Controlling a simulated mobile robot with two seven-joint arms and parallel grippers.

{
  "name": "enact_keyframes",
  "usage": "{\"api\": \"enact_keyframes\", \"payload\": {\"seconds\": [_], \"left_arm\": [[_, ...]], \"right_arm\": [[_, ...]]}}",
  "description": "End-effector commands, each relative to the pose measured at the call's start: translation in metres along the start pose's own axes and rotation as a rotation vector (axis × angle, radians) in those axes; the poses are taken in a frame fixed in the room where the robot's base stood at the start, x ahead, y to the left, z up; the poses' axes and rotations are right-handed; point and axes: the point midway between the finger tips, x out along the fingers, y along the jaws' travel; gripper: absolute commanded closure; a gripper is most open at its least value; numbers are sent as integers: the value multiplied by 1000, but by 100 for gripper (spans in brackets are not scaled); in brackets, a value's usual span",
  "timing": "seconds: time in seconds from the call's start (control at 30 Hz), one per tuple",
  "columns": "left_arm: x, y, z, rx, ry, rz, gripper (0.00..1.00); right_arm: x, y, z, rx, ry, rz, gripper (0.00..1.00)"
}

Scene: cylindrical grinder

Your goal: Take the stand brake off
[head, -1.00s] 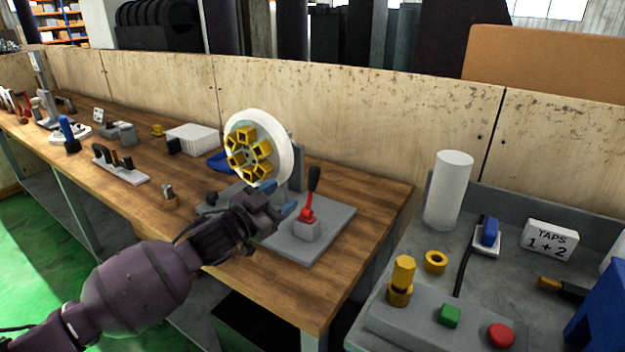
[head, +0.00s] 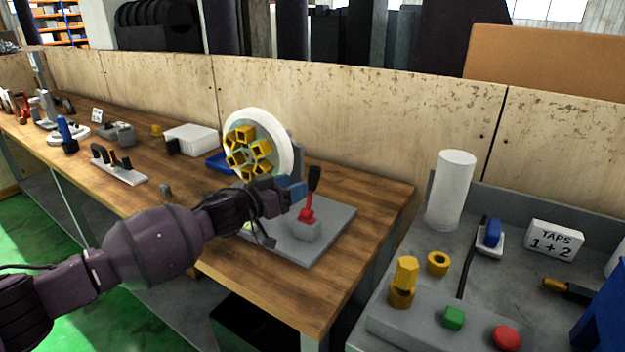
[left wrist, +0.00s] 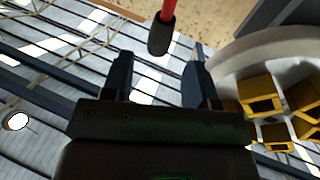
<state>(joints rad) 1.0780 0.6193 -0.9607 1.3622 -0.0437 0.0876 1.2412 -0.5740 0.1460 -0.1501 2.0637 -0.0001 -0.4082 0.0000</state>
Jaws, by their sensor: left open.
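The stand brake is a red lever (head: 307,213) with a black grip (head: 314,178), standing nearly upright on a grey block (head: 305,229) on a grey baseplate (head: 335,221). My left gripper (head: 298,189) is open and empty, just left of the lever's upper part. In the left wrist view the black grip (left wrist: 161,37) shows beyond the two fingertips (left wrist: 162,56), roughly between them. I cannot tell whether they touch. My right gripper is not in view.
The grey bench (head: 420,250) at right holds a white cylinder (head: 451,190), yellow fittings, a green button (head: 454,317) and a red button (head: 507,338). The wooden table (head: 350,175) has several tools further left. Its right front corner is clear.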

Motion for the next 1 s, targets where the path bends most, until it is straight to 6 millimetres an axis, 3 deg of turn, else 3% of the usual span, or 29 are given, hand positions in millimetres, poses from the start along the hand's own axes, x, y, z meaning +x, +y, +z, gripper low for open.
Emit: {"api": "enact_keyframes", "payload": {"seconds": [0.17,0.4,0.83,1.0], "left_arm": [[32,0,4,-2,-2,0,47],[59,0,3,0,-1,0,47],[66,0,0,2,0,-1,47],[65,0,0,2,0,-1,73]], "right_arm": [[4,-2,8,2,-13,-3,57],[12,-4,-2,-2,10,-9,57],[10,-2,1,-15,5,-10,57],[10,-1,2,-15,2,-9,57]]}}
